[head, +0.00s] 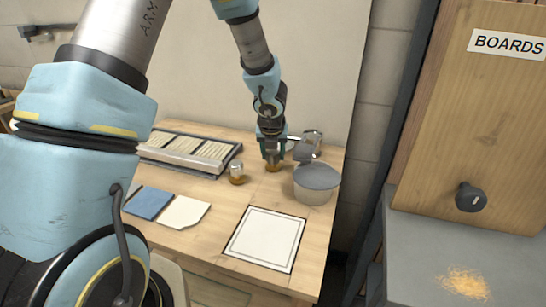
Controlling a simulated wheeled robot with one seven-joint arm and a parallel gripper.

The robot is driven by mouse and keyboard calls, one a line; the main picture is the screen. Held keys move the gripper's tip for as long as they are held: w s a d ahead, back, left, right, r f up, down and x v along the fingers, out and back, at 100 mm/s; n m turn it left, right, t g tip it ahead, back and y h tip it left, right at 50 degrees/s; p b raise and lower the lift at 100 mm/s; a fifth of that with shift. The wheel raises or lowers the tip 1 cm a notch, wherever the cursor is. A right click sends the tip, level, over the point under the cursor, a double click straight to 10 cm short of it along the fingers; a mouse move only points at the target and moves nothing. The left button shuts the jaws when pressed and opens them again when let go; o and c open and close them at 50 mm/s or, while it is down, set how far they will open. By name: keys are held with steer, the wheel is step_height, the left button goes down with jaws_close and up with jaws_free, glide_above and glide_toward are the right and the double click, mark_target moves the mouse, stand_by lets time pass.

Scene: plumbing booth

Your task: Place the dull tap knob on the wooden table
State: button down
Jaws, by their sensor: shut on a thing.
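My gripper (272,156) is at the back of the wooden table (215,228), pointing down. It is shut on a small knob with a brownish base (273,167), which looks like the dull tap knob. The fingers hide most of it, and I cannot tell whether its base touches the table. A second, shinier knob (236,170) with a brassy base stands on the table just left of my gripper.
A grey-lidded round tub (315,182) stands right of my gripper, with a shiny metal piece (313,138) behind it. A slotted tray (190,152) lies at the back left. A blue cloth (149,203), a pale cloth (184,212) and a framed white sheet (266,238) lie in front.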

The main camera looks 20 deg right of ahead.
steer(key=shift+f, duration=0.1)
steer(key=shift+c, duration=1.5)
jaws_free()
